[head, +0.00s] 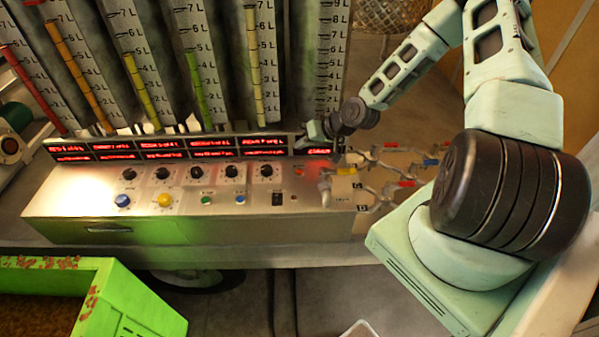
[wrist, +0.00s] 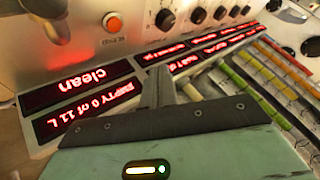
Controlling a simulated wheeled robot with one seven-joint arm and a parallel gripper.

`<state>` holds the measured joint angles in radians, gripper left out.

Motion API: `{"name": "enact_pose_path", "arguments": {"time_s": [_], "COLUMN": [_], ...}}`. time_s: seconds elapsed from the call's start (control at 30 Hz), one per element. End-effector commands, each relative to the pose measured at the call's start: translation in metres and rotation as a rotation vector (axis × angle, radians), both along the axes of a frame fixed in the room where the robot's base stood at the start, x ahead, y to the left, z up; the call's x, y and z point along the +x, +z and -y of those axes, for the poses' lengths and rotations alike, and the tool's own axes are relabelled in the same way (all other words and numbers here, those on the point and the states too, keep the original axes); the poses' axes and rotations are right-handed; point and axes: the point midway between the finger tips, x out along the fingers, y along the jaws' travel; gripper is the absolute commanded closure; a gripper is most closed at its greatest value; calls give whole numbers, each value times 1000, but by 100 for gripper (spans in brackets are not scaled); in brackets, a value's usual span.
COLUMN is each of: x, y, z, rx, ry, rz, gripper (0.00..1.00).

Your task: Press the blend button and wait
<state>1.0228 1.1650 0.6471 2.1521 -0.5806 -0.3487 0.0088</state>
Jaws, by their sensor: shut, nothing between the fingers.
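The metal control panel (head: 75,195) carries several knobs and buttons in the head view. A large blue button (head: 122,201), a large yellow button (head: 165,200), a small green button (head: 206,200) and a small blue button (head: 240,199) sit in its lower row. An orange-red button (head: 299,171) is at the right, and a similar button (wrist: 113,22) shows in the wrist view. The labels are too small to read, so I cannot tell which is the blend button. My gripper (head: 309,140) is shut and empty at the displays' right end; its fingers (wrist: 160,80) also show in the wrist view.
Red-lit displays (head: 165,145) run along the panel's back. In the wrist view one display (wrist: 85,85) reads "clean" and another (wrist: 85,112) "EMPTY 0 of 11 L", both upside down. Graduated tubes (head: 203,80) stand behind. Pipes with valves (head: 375,180) are at right, a green crate (head: 150,310) at lower left.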

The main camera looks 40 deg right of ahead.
Motion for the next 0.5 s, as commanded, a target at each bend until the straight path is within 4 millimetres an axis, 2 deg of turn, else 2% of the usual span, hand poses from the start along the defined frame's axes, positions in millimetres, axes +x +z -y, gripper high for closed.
{"name": "enact_pose_path", "arguments": {"time_s": [0.5], "x": [0], "y": [-68], "z": [0], "rx": [-1], "ry": [1], "rz": [0], "gripper": [100]}}
